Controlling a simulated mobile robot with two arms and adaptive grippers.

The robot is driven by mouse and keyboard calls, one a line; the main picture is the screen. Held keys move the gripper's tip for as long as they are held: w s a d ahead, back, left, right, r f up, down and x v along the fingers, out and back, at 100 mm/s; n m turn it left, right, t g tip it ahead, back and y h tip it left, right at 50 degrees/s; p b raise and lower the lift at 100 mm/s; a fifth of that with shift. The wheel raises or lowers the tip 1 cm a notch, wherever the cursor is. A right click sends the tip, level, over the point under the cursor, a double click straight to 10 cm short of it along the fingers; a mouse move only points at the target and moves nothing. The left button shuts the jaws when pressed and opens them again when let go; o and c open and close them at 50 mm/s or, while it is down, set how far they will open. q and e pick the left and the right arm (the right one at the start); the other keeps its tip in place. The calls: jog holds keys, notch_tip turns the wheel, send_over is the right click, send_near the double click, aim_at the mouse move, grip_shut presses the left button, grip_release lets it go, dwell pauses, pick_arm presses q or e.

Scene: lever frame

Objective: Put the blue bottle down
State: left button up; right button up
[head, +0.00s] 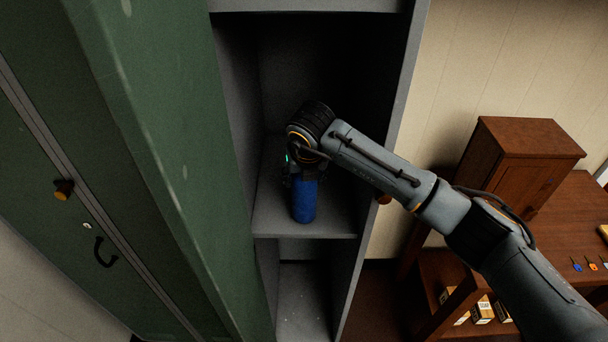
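The blue bottle (304,201) is upright in the grey locker, at the middle shelf (335,221). Its base appears at or just above the shelf surface; I cannot tell if it touches. My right arm comes in from the right, and its gripper (302,175) is around the bottle's upper part, which is mostly hidden by the wrist. The fingers are dark and small here, but they appear to be shut on the bottle. My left gripper is not in view.
The locker's side walls stand close on both sides, with a lower compartment (303,300) below. A green locker door (165,150) is at the left. A wooden cabinet (500,165) and desk stand at the right, with small boxes (483,310) on a lower shelf.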

jog(key=shift+f, duration=0.15)
jog(key=o, duration=1.6)
jog(key=shift+c, duration=0.2)
jog(key=b+v, duration=0.3)
jog(key=v, duration=0.9)
jog(key=shift+r+b, duration=0.25)
jog(key=shift+b, duration=0.05)
jog(key=shift+f, duration=0.1)
